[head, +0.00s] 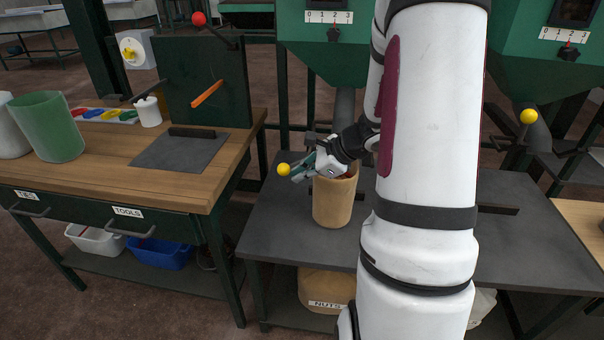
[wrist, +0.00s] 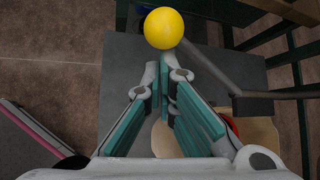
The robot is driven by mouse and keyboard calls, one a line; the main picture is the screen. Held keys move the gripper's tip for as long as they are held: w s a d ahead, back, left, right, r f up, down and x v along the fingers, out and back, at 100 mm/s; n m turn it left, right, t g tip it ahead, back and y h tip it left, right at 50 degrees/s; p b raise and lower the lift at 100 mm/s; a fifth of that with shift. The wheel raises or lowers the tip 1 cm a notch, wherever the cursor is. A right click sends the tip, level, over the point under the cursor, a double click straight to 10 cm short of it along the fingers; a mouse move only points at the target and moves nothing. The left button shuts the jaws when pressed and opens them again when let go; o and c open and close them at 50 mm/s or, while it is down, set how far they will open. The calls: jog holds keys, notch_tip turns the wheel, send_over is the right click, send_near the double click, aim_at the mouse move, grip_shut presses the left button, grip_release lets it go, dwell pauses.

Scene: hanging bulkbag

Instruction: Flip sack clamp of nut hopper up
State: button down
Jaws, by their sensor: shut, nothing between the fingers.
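The yellow ball knob (head: 283,169) of a clamp lever is just left of my gripper (head: 303,171) in the head view. In the wrist view the yellow knob (wrist: 165,28) is just beyond the fingertips, and its grey lever arm (wrist: 208,68) slants right to a dark bar. My gripper (wrist: 165,75) is shut and empty, its teal finger pads drawn together at the tips. I cannot tell whether it touches the knob. An open tan sack (head: 335,203) stands below my gripper, under the middle green hopper (head: 325,50). My arm hides part of the hopper and spout.
A bag labelled NUTS (head: 327,294) is on the shelf below the dark table (head: 275,228). Another yellow knob (head: 528,116) is at the right hopper. At left, a wooden bench (head: 100,177) carries a green bin (head: 47,127) and a dark panel with an orange handle (head: 207,94).

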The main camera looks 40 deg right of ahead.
jog(key=w+d+r+m+g+y+p, duration=0.1)
jog(key=d+r+p, duration=0.1)
jog(key=r+p, duration=0.5)
jog(key=w+d+r+m+g+y+p, duration=0.1)
jog(key=w+r+y+p, duration=0.1)
jog(key=r+p, duration=0.5)
jog(key=shift+d+r+g+y, duration=0.3)
jog(key=shift+d+r+g, duration=0.1)
jog(key=shift+r, duration=1.45)
jog(key=shift+w+r, duration=0.1)
jog(key=shift+w, duration=0.05)
